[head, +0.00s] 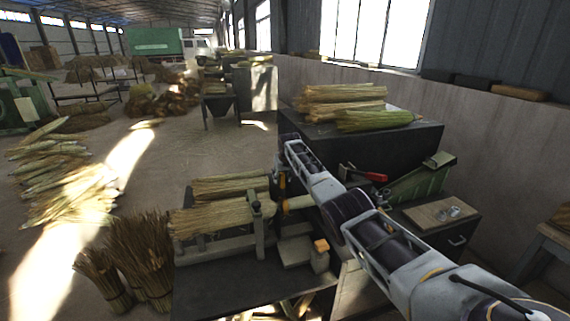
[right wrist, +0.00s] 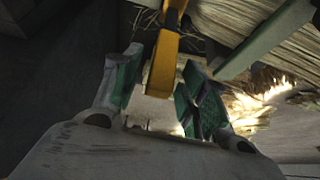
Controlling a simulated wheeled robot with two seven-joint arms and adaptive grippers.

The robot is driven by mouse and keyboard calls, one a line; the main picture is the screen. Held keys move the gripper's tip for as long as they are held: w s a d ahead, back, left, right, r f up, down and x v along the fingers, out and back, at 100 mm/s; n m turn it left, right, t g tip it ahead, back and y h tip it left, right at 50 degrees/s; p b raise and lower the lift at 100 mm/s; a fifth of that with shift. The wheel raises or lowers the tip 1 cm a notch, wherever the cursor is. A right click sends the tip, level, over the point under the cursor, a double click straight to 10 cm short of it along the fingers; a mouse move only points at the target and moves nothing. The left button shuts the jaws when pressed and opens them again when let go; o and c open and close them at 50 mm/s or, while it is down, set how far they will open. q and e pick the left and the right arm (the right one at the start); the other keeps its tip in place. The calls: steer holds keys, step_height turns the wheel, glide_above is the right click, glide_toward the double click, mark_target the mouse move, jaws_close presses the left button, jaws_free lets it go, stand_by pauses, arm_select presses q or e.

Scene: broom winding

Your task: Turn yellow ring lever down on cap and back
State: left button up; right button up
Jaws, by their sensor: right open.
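The yellow lever (right wrist: 163,66) shows in the right wrist view as an orange-yellow bar coming down from the top edge. My right gripper (right wrist: 160,85) is open, with a green-padded finger on each side of the bar; the bar appears between them, and I cannot tell whether either pad touches it. In the head view my right gripper (head: 281,166) is at the right end of the broom-straw machine, beside a small yellow part (head: 282,181). The ring and the cap cannot be made out clearly. My left gripper is not in view.
Straw bundles (head: 215,215) lie across the machine, left of my right gripper. A small post with an orange top (head: 321,246) stands in front. A dark cabinet (head: 335,145) with straw stands behind my right arm. A red-handled tool (head: 372,176) is to the right.

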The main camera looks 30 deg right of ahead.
steer(key=v, duration=1)
stand_by(0.7)
steer(key=shift+s, duration=0.1)
stand_by(0.4)
